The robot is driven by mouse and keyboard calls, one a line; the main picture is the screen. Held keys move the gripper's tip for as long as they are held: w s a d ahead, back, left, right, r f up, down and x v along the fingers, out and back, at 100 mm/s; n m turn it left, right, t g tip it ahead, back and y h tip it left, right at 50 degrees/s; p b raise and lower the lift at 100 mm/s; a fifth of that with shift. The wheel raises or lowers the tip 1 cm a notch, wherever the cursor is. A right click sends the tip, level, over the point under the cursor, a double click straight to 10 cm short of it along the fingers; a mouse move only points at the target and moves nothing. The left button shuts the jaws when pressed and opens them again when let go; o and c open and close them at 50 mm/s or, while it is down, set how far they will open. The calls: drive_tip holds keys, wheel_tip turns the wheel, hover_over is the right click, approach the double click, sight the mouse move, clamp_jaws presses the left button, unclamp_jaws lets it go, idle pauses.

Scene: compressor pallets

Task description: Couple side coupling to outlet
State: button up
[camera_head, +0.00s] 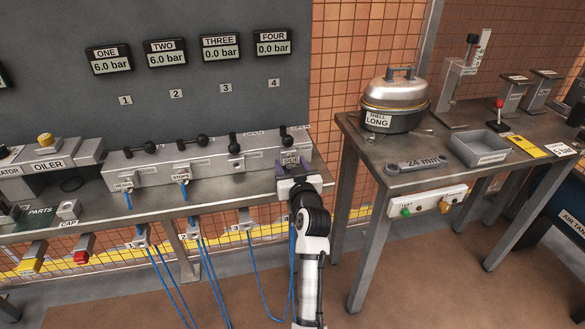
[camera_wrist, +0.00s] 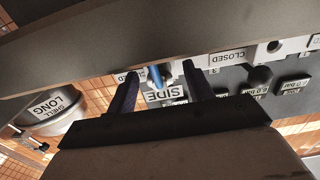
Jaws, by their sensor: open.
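The side coupling (camera_wrist: 163,93), labelled SIDE, sits at the right end of the grey outlet manifold (camera_head: 150,172), by the fourth outlet; its label also shows in the head view (camera_head: 290,158). A blue hose (camera_wrist: 156,75) shows at the coupling. My gripper (camera_wrist: 160,74) is open, with one dark finger on each side of the coupling and its label; in the head view the gripper (camera_head: 288,166) is at the manifold's front. A gap shows beside the label, and finger contact cannot be told. The outlet's mouth is hidden, so how far the coupling sits in it cannot be told.
Hoses labelled RELIEF (camera_head: 124,186) and STORE (camera_head: 182,175) are on the left outlets. Gauge FOUR (camera_head: 273,43) reads 0.0 bar. Right of my arm stands a metal table (camera_head: 440,172) with a pot labelled SHELL LONG (camera_head: 392,105) and a 24 mm wrench (camera_head: 415,165).

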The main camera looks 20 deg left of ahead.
drive_tip(key=b+v, duration=0.2)
drive_tip(key=v, duration=1.1)
drive_tip(key=shift+s+d+b, duration=0.3)
drive_tip(key=shift+b, duration=0.05)
